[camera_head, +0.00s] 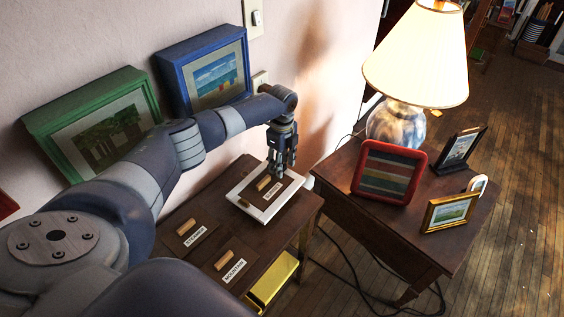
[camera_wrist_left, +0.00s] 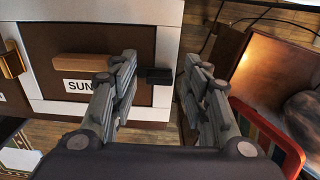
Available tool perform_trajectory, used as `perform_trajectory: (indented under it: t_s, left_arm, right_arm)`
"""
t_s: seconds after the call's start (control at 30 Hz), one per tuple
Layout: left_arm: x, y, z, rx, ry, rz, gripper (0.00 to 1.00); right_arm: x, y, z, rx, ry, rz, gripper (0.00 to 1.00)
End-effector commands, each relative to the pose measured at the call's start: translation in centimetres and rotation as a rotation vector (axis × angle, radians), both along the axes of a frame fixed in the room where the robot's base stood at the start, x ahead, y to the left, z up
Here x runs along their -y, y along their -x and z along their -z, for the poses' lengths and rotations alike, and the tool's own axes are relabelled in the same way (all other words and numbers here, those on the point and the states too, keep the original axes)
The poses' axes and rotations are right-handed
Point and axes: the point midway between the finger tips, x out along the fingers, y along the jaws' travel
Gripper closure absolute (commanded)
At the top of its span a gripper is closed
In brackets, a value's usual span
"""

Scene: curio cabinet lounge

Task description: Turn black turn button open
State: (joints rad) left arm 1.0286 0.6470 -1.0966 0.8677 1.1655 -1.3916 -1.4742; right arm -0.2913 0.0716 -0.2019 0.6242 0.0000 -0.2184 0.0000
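The black turn button (camera_wrist_left: 158,75) is a small dark block at the right edge of a white-framed brown panel (camera_wrist_left: 145,104) in the left wrist view. It lies crosswise between the fingertips of my left gripper (camera_wrist_left: 160,64), which is open, with a gap to the right finger. I cannot tell whether the left finger touches it. In the head view my left gripper (camera_head: 281,168) points down over the white-framed panel (camera_head: 248,208), and the button cannot be made out there. The panel bears a wooden grip (camera_wrist_left: 84,60) and a label starting "SUN", partly hidden by the left finger. My right gripper is out of view.
More wooden grips with labels (camera_head: 186,226) lie on the dark cabinet top (camera_head: 204,207). A side table (camera_head: 345,177) at right holds a lamp (camera_head: 417,58), a red frame (camera_head: 360,187) and smaller frames.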

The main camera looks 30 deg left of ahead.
Motion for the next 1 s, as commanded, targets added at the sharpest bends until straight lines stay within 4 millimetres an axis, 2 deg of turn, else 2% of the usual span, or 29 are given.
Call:
perform_trajectory:
  t_s: [0.03, 0.17, 0.3, 0.57, 0.77, 1.0]
  left_arm:
    - [0.0, 0.0, 0.0, 0.0, 0.0, 0.0, 0.7]
    - [0.0, 0.0, 0.0, 0.0, 0.0, 0.0, 1.0]
    - [0.0, 0.0, 0.0, 0.0, 0.0, -0.001, 1.0]
    - [0.0, 0.0, -0.1, 0.0, 0.001, -0.039, 1.0]
    - [0.1, 0.1, -0.2, -0.001, 0.001, -0.146, 1.0]
    - [0.4, 0.1, -0.3, -0.002, 0.002, -0.356, 1.0]
  right_arm:
    - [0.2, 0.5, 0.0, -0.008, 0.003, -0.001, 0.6]
    - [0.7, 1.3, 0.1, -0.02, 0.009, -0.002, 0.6]
    - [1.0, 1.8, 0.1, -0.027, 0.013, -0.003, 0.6]
    - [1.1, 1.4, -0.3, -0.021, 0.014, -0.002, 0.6]
    - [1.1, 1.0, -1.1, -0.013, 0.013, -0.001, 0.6]
    - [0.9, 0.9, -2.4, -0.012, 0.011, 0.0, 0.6]
